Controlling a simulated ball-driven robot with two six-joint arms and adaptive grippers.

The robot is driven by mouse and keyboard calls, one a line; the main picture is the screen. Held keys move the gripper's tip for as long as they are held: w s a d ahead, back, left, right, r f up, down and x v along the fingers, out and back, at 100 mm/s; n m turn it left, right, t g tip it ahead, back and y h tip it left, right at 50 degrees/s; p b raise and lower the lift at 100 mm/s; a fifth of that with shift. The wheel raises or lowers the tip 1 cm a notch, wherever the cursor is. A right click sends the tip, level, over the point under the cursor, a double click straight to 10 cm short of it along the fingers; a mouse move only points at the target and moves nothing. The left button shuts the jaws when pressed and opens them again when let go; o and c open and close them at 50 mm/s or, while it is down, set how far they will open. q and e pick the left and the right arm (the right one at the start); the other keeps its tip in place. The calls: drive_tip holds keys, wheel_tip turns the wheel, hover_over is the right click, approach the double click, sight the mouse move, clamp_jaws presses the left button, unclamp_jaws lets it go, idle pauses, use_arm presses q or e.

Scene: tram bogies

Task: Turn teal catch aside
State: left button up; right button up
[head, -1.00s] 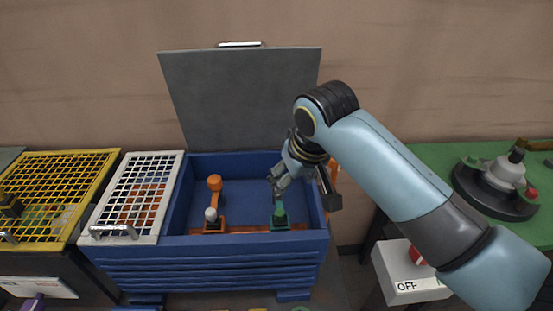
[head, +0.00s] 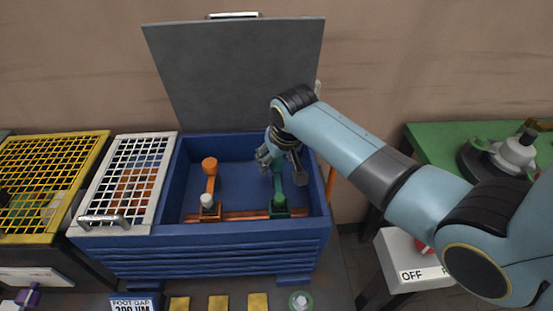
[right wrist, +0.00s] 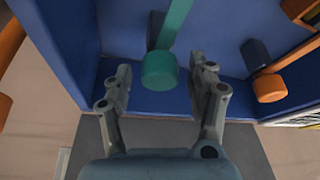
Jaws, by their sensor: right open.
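The teal catch (head: 278,202) is inside the open blue box, at its right side. Its bar runs from a green base on a copper rail towards the box's back wall. My right gripper (head: 281,168) is at the far end of this bar, jaws open. In the right wrist view, the catch's round teal end (right wrist: 160,70) sits between the spread fingers of the gripper (right wrist: 161,82), with a gap visible on both sides. Whether a finger touches it cannot be told. My left gripper is not in view.
An orange catch (head: 210,170) with a white knob stands left in the blue box (head: 215,243). The grey lid (head: 235,75) stands raised behind. A white grate (head: 122,185) lies left. A white OFF switch box (head: 405,262) stands at the right front.

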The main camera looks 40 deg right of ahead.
drive_tip(key=shift+w+f, duration=0.1)
drive_tip(key=shift+f, duration=0.05)
clamp_jaws()
idle(0.4)
